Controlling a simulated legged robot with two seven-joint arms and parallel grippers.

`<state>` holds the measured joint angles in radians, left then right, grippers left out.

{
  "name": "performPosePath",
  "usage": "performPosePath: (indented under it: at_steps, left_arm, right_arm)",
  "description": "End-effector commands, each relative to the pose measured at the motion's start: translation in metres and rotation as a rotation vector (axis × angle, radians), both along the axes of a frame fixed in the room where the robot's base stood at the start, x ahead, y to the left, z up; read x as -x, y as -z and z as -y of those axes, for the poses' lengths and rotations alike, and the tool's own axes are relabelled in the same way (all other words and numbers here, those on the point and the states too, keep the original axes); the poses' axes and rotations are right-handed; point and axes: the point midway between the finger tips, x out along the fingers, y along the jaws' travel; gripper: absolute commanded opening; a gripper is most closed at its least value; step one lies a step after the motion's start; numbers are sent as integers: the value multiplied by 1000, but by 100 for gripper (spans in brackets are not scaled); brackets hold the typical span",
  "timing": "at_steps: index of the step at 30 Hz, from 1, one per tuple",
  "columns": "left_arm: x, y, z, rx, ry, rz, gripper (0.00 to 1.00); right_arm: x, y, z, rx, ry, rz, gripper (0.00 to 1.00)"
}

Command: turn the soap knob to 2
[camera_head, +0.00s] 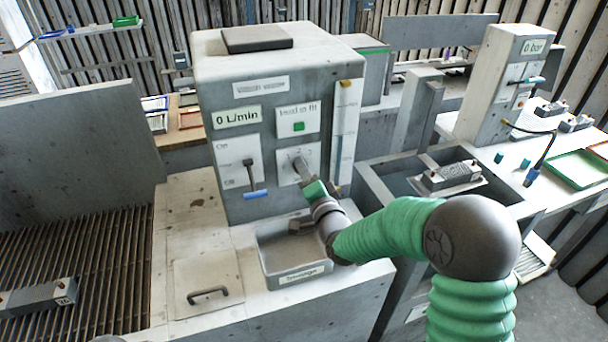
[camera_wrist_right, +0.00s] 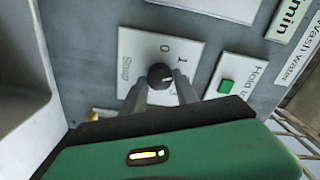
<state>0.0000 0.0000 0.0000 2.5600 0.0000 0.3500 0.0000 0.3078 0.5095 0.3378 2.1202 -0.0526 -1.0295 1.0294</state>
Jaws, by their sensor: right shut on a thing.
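The soap knob (camera_wrist_right: 160,75) is a small dark round knob on a white plate (camera_wrist_right: 130,62) marked Soap, with 0 and 1 readable and another mark partly hidden by a finger. In the head view the plate (camera_head: 313,157) is on the front of the grey machine, and my gripper covers much of the knob. My right gripper (camera_head: 303,168) reaches it from the front. In the right wrist view its two fingers (camera_wrist_right: 164,88) are shut on the knob, one on each side. Which number the knob points to cannot be told.
Left of the soap plate is a lever (camera_head: 250,178) with a blue handle. Above is a green button (camera_head: 298,126), and a display (camera_head: 237,117) reads 0 L/min. A grey tray (camera_head: 268,262) lies below my right wrist. A sink (camera_head: 400,185) is to the right.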

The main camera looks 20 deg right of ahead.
Motion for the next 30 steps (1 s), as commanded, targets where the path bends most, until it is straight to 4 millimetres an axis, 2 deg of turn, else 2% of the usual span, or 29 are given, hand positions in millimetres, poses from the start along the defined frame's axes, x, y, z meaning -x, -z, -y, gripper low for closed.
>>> performPosePath:
  at_steps: [9, 15, 30]
  left_arm:
    - [0, 4, 0, 0, 0, 0, 0]
    - [0, 5, 0, 0, 0, 0, 0]
    - [0, 5, 0, 0, 0, 0, 0]
  right_arm:
    - [0, 3, 3, -247, 5, -11, 0]
    - [0, 3, 3, -345, 6, -15, 0]
    - [0, 4, 3, -408, 6, -19, 0]
